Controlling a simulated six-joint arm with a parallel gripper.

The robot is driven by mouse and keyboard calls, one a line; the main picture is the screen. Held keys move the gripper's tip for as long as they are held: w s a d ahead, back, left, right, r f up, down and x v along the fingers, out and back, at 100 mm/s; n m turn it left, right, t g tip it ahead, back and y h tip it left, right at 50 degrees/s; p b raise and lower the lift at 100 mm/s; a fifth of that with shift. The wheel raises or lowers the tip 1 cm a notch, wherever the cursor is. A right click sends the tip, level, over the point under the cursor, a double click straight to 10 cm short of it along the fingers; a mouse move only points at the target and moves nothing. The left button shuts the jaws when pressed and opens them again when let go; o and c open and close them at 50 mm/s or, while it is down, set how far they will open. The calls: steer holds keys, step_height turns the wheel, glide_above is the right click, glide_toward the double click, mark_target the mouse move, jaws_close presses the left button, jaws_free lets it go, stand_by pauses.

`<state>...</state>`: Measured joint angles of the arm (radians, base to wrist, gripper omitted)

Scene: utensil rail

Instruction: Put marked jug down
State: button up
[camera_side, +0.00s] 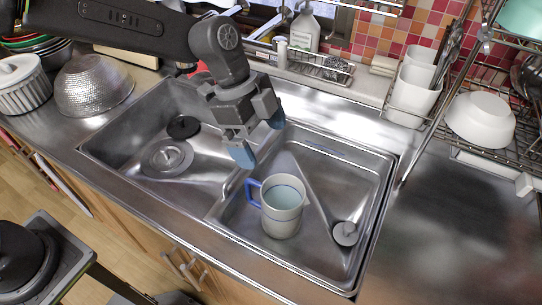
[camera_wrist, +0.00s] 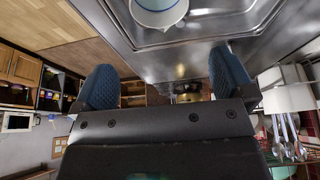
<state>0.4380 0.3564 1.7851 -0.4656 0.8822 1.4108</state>
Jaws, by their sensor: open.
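The jug (camera_side: 283,209) is off-white with a blue handle on its left side and a pale blue inside. It stands upright on the floor of the right sink basin (camera_side: 345,172). In the wrist view the jug (camera_wrist: 160,12) shows only in part, cut off by the top edge. My gripper (camera_side: 259,142) is above and to the left of the jug, over the divider side of the basin. Its blue-padded fingers are apart with nothing between them, and they do not touch the jug. The open fingers also show in the wrist view (camera_wrist: 163,82).
The left basin (camera_side: 205,165) holds a drain cover and a dark round stopper. A metal bowl (camera_side: 92,85) and a white ribbed pot (camera_side: 22,84) stand on the left counter. A dish rack with white bowls (camera_side: 481,119) stands at right. The front right counter (camera_side: 440,240) is clear.

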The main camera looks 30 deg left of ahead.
steer(key=shift+v, duration=0.9)
steer(key=s+a+r+n+t+y, duration=0.2)
steer(key=s+a+n, duration=0.6)
steer(key=a, duration=0.3)
steer(key=s+a+r+n+t+y, duration=0.2)
steer(key=s+a+r+n+t, duration=0.1)
steer(key=s+a+n, duration=0.6)
steer(key=a+n, duration=0.1)
steer(key=a, duration=0.2)
steer(key=shift+a+r+t, duration=0.2)
steer(key=shift+r+t, duration=0.05)
steer(key=shift+t, duration=0.05)
steer(key=shift+s, duration=0.1)
